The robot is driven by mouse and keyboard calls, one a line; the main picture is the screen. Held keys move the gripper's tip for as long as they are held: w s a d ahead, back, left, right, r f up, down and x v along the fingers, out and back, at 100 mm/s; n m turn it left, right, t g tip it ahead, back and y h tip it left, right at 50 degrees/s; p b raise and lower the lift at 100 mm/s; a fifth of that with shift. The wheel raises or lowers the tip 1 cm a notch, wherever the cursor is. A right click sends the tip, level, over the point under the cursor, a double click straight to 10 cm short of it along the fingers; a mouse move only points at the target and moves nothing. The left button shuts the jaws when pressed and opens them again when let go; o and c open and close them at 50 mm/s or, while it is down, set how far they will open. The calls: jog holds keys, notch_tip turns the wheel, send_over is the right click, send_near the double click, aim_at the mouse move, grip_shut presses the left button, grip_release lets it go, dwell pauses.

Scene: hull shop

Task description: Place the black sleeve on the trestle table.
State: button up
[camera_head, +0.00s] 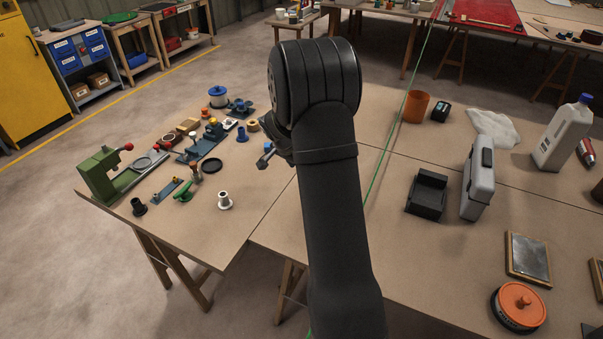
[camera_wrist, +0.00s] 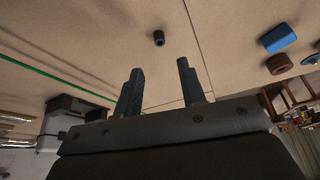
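In the wrist view a small black sleeve (camera_wrist: 158,38) rests on the brown table top, with its dark bore showing. My gripper (camera_wrist: 159,65) has its two fingers apart with nothing between them. The sleeve shows beyond the fingertips, roughly in line with the gap and not touching them. In the head view my arm covers most of the gripper, and I cannot pick out this sleeve for certain; a black flanged piece (camera_head: 138,206) stands at the left table's front edge. The trestle table (camera_head: 262,215) has a brown top on wooden legs.
On the left stand a green press frame (camera_head: 100,172), a white flanged sleeve (camera_head: 225,200) and several small parts. To the right are a black holder (camera_head: 427,196), a grey case (camera_head: 478,180) and an orange reel (camera_head: 518,305). A green line (camera_head: 385,150) crosses the table.

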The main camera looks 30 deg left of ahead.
jog(key=v, duration=0.2)
jog(key=shift+s+r, duration=0.15)
jog(key=shift+r, duration=0.2)
jog(key=shift+f, duration=0.15)
jog(key=x, duration=1.2)
jog(key=shift+f, duration=0.15)
notch_tip(320, 180, up, 3)
jog(key=shift+r, duration=0.5)
jog(key=shift+f, duration=0.1)
